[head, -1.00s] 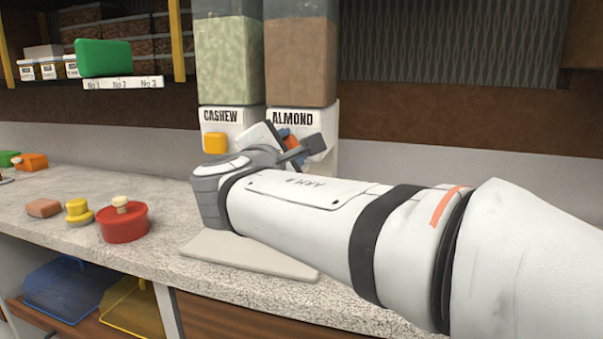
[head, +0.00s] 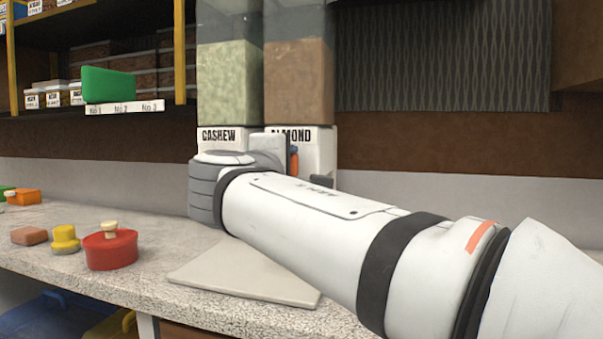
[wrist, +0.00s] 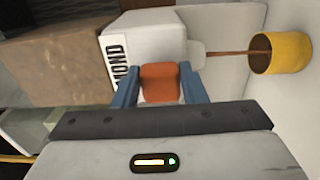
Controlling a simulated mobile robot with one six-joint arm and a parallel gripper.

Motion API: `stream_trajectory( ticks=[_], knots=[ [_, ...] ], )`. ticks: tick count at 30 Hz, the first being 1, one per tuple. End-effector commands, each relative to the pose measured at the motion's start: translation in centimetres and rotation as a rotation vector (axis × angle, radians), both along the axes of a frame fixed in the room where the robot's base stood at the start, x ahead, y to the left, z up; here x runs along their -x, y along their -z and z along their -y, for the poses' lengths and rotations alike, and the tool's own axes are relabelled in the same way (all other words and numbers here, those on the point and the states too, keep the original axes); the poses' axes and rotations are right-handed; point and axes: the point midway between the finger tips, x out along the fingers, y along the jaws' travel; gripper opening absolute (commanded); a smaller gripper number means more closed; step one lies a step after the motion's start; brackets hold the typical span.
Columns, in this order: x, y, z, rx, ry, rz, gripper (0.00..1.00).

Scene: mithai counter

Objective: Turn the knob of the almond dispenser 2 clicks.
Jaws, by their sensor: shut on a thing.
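The almond dispenser (head: 300,85) stands at the back of the counter, a clear column of brown contents over a white base. Its label shows in the wrist view (wrist: 117,62). Its orange knob (wrist: 160,84) sits between the blue fingers of my gripper (wrist: 157,74), which is shut on it. In the head view my wrist covers most of the knob, with only a sliver of orange (head: 294,160) showing. In the wrist view a thin brown streak runs from the white spout (wrist: 195,54) to a yellow cup (wrist: 281,53). My arm hides the cup in the head view.
The cashew dispenser (head: 230,85) stands directly left of the almond one. A pale board (head: 240,276) lies on the counter in front. A red lidded pot (head: 111,252), a yellow knobbed piece (head: 65,238) and a brownish block (head: 29,236) sit to the left.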

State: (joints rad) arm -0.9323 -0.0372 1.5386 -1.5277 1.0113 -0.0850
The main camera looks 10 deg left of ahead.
Motion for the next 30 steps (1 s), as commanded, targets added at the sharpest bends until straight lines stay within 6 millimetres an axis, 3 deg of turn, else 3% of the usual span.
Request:
stream_trajectory(
  ticks=[11, 12, 19, 30],
  knots=[
    [-0.01, 0.10, 0.00, -0.004, 0.001, -0.002, 0.15],
    [-0.01, 0.11, 0.00, -0.003, 0.001, -0.002, 0.39],
    [0.00, 0.07, -0.01, -0.003, 0.000, -0.001, 0.58],
    [0.82, -0.09, -0.07, -0.004, -0.001, 0.000, 0.60]
  ],
)
